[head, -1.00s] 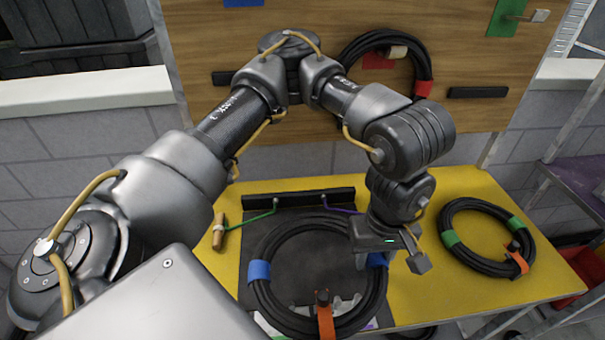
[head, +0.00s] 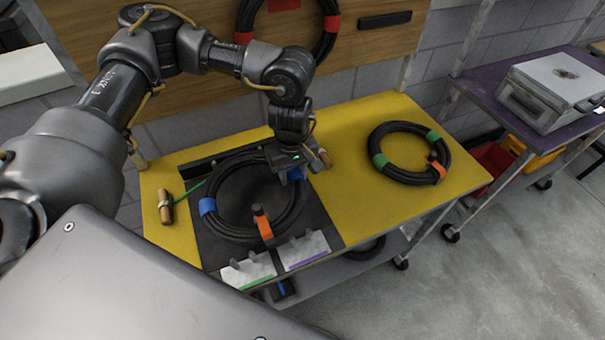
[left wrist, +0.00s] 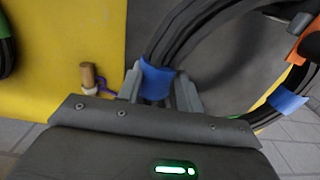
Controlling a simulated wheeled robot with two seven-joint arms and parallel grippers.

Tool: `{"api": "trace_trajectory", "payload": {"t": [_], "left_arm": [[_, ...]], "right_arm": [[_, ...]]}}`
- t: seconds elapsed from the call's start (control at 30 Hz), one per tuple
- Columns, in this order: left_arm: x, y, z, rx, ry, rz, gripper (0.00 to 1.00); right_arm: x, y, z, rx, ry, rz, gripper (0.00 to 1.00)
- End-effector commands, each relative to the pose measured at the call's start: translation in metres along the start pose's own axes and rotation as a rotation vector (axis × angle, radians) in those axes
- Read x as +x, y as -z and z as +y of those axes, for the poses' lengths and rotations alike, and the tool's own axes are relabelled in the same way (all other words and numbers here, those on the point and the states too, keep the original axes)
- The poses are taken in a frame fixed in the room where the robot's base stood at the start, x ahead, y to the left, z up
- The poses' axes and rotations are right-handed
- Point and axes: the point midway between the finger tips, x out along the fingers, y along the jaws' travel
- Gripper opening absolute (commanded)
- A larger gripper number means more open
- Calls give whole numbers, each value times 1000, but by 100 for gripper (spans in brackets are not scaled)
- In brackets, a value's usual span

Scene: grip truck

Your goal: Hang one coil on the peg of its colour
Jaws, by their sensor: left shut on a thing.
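The blue-banded black coil (head: 207,206) is over the dark mat on the yellow table, also wearing an orange strap. My left gripper (head: 291,172) is at its far right side, shut on the coil at a blue band. The left wrist view shows the fingers (left wrist: 158,92) on both sides of that blue band (left wrist: 157,78). I cannot tell whether the coil is clear of the mat. A green-banded coil (head: 378,160) lies on the table to the right. A red-banded coil (head: 328,46) hangs on the wooden board before a red patch (head: 284,4). My right gripper is out of view.
A wooden handle (head: 166,207) with a green cord lies left of the mat. White labelled pieces (head: 302,249) are at the mat's front edge. A purple cart (head: 483,85) with a metal case (head: 550,92) stands to the right.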

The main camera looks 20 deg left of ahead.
Motion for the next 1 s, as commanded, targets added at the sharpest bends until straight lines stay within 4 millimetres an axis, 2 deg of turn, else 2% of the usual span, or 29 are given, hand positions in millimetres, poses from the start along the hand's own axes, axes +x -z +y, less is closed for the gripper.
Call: {"api": "trace_trajectory", "payload": {"t": [0.2, 0.53, 0.67, 0.8, 1.0], "left_arm": [[22, 21, -2, -2, 1, 2, 0], [32, 28, -2, -1, 1, 0, 0], [44, 38, -3, -2, 2, 2, 0], [62, 36, -2, 0, 1, 0, 0], [70, 36, -3, 0, 0, 1, 0]], "right_arm": [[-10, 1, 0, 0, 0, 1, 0], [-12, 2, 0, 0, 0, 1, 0], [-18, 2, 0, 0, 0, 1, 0], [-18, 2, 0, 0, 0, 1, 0], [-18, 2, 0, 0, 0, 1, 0]]}}
